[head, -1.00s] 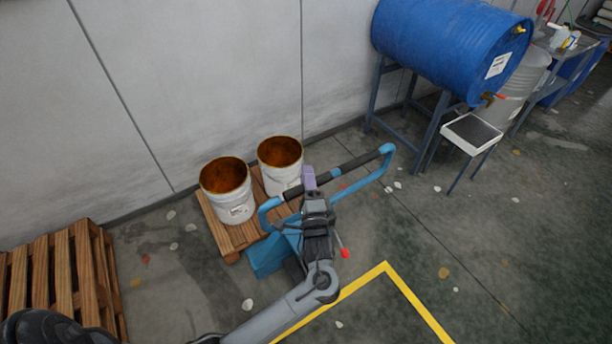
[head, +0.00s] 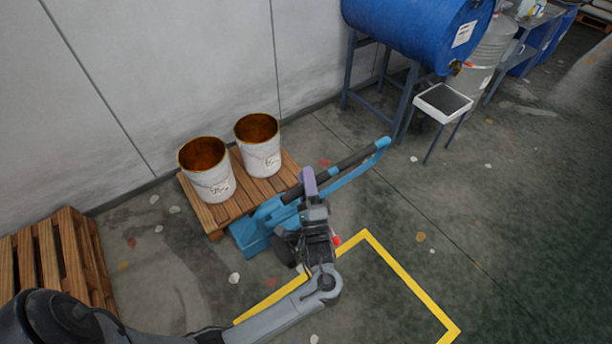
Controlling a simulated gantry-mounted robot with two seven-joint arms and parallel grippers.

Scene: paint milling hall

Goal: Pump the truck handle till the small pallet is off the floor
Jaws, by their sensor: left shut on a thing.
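The blue pallet truck (head: 252,236) stands at the near side of the small wooden pallet (head: 213,220). Its handle (head: 360,157), a blue loop with a black grip bar, is tilted low toward the right. My left gripper (head: 309,184) is shut on the black grip bar near its left end. Two white buckets of brown content, a left one (head: 209,183) and a right one (head: 258,158), stand upright on the pallet. The forks are hidden under the pallet. I cannot tell whether the pallet touches the floor. My right gripper is not in view.
A stack of wooden pallets (head: 50,262) is at the lower left. A blue drum (head: 415,30) lies on a steel stand at the back, with a small stool-like table (head: 443,102) beside it. Yellow floor tape (head: 405,280) marks the floor at front right.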

